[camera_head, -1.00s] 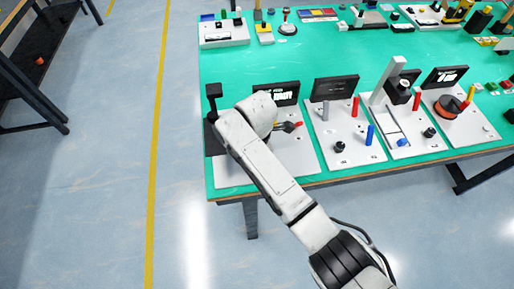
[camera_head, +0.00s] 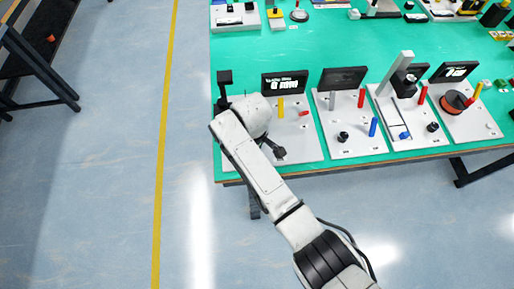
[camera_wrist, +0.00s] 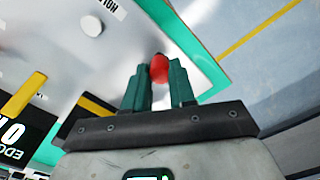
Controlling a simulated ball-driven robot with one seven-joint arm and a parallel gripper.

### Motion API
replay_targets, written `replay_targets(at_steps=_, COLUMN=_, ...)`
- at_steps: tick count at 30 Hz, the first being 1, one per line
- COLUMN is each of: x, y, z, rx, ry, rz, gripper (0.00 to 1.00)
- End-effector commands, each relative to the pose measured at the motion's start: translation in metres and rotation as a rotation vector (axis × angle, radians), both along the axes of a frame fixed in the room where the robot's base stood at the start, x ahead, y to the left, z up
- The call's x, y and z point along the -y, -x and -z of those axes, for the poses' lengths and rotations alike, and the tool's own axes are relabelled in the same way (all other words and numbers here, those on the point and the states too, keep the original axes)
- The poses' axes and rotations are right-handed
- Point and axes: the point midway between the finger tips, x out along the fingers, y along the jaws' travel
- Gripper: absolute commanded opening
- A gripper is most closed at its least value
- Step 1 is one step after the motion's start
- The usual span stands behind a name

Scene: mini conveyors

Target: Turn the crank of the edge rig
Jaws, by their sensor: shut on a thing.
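The edge rig is the leftmost pale board (camera_head: 307,146) at the table's front left corner, with a black display (camera_head: 284,82) behind it. In the wrist view the display (camera_wrist: 12,138) appears upside down. My gripper (camera_wrist: 159,84) has its two teal fingers on either side of a red knob (camera_wrist: 159,67), shut on it; it looks like the crank's handle. The crank's arm and pivot are hidden below the fingers. In the head view my arm's white links cover the rig's left part, hiding the fingers and this knob.
A yellow handle (camera_head: 281,107) and another red piece (camera_head: 303,113) stand on the same board. A black post (camera_head: 224,85) is at its left. More rigs, one with a blue peg (camera_head: 373,127), stand to the right. Open floor lies left.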

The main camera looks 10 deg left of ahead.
Motion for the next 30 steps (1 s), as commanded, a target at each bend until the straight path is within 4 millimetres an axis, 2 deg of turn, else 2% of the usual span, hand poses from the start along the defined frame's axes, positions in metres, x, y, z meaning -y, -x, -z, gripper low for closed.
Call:
replay_targets(at_steps=18, x=-0.025, y=0.004, z=-0.001, rx=0.003, ry=-0.003, rz=0.539, gripper=0.0)
replay_targets(at_steps=30, x=-0.033, y=0.002, z=-0.001, rx=0.003, ry=-0.003, rz=0.712, gripper=0.0)
